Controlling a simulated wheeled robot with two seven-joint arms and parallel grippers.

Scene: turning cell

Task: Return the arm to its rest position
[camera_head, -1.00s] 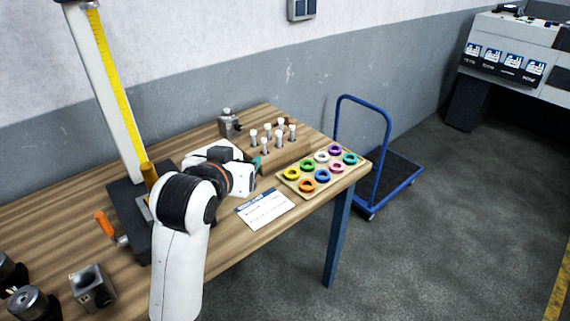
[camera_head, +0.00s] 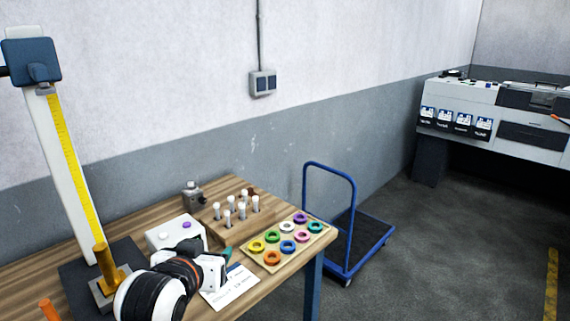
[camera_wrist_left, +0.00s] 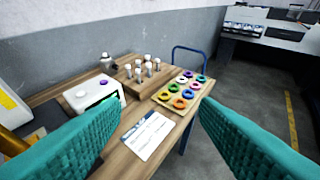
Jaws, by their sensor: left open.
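My left arm comes in at the bottom left of the head view, over the wooden workbench (camera_head: 120,247). My left gripper (camera_head: 227,252) shows there as a white body with a little teal fingertip beyond it. In the left wrist view its two teal fingers (camera_wrist_left: 160,135) are wide apart, with nothing between them. The fingers are above the bench, pointing toward a white paper card (camera_wrist_left: 146,136), which also shows in the head view (camera_head: 230,288). My right gripper is in neither view.
A tray of coloured rings (camera_head: 325,232) and a wooden block with white-topped pegs (camera_head: 215,228) stand on the bench. A white box (camera_head: 163,235) and a height gauge (camera_head: 70,165) are near my arm. A blue trolley (camera_head: 350,240) stands on the floor beyond.

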